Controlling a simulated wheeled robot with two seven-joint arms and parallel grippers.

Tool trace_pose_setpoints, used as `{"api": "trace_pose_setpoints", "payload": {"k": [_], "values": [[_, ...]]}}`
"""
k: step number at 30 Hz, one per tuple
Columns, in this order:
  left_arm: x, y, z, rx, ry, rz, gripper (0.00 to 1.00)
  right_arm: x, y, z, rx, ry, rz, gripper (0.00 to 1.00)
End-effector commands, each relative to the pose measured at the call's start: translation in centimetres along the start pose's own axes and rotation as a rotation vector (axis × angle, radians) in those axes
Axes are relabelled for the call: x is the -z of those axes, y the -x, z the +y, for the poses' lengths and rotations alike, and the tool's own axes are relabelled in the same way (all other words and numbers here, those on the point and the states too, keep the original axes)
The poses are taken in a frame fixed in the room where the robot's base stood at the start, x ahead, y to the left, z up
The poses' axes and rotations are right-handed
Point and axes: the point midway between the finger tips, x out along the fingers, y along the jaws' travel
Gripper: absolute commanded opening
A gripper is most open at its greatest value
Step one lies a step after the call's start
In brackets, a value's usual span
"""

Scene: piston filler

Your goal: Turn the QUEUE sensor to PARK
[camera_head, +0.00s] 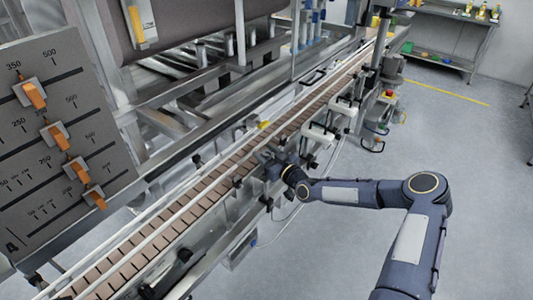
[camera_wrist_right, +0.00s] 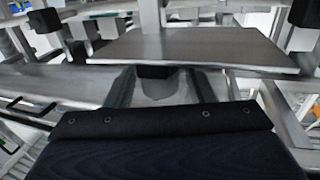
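My right gripper (camera_head: 271,165) is at the near rail of the conveyor, its arm coming in from the right. In the right wrist view its two fingers (camera_wrist_right: 162,88) stand apart, with a small dark block (camera_wrist_right: 156,72) between or just beyond their tips. Whether they touch it I cannot tell. White bracket-like units (camera_head: 318,134) and (camera_head: 346,106) sit on the near rail, farther along than the gripper. No QUEUE or PARK lettering is readable, so I cannot tell which part is the QUEUE sensor. My left gripper is not in view.
The conveyor (camera_head: 197,210) with brown slats runs from lower left to upper right. A grey scale panel (camera_head: 52,140) with orange pointers stands at left. A brown plate (camera_wrist_right: 195,48) lies beyond the fingers in the wrist view. Open floor (camera_head: 450,140) is at right.

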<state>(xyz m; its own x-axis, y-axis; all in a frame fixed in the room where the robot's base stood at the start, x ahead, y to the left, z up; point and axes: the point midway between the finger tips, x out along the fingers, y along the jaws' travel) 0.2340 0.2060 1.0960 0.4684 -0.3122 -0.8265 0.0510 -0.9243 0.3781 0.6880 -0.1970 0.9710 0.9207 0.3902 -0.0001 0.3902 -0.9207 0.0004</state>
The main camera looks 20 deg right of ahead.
Motion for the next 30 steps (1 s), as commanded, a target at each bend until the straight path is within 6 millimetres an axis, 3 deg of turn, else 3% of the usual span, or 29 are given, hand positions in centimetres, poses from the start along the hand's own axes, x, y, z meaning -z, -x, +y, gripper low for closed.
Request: {"api": "trace_pose_setpoints", "payload": {"k": [1,9,20,30], "values": [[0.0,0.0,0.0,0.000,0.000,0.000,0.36,0.0,0.0,0.0,0.000,0.000,0.000,0.42],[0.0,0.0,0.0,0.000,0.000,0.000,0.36,0.0,0.0,0.0,0.000,0.000,0.000,0.09],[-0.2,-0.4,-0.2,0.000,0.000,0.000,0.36,0.0,0.0,-0.2,-0.056,0.001,0.001,0.09],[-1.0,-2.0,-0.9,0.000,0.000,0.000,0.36,-0.1,-0.1,-0.4,-0.291,0.004,0.003,0.09]]}}
